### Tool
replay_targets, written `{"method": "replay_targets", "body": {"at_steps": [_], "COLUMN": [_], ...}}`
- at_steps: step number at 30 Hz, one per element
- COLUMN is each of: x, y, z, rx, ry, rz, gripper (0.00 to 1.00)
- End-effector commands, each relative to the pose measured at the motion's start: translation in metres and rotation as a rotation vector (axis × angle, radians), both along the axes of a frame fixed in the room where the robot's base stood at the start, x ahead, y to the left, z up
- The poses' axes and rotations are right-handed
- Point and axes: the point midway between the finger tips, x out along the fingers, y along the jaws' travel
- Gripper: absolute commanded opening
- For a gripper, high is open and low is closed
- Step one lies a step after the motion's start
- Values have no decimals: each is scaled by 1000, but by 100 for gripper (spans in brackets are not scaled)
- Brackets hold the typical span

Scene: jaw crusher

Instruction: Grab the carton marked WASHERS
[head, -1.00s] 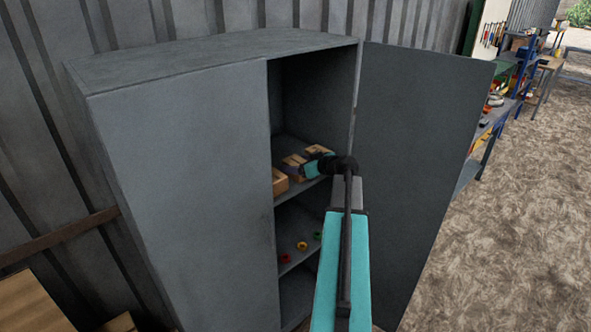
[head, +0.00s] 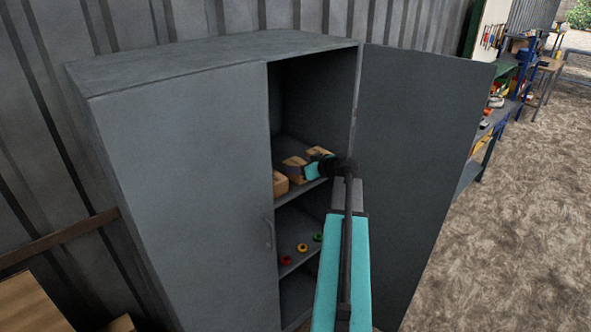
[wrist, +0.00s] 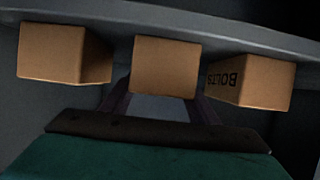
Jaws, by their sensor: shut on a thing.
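Three brown cartons stand in a row on a shelf of the grey cabinet. My gripper (head: 298,169) reaches in through the open right side and is shut on the middle carton (wrist: 166,66). Its two dark fingers lie on either side of that carton, which shows a plain face in the wrist view; no label is visible on it. The wrist view is upside down. There, the carton at right (wrist: 252,80) reads BOLTS, and the carton at left (wrist: 62,54) shows no readable marking. No WASHERS lettering is legible in either view.
The open right door (head: 425,150) stands close beside my arm; the left door (head: 185,190) is shut. A lower shelf holds red (head: 286,260), yellow (head: 302,247) and green (head: 318,237) small round items. The neighbouring cartons stand close to my fingers.

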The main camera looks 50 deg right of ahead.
Motion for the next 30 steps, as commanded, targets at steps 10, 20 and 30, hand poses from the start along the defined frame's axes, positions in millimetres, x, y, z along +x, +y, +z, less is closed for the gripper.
{"method": "replay_targets", "body": {"at_steps": [10, 20, 30], "x": [0, 0, -43], "y": [-1, -1, 15], "z": [12, 35, 37], "rx": [-2, -2, -1], "ry": [-4, -4, -3], "rz": [-1, -1, -3], "gripper": [16, 16, 16]}}
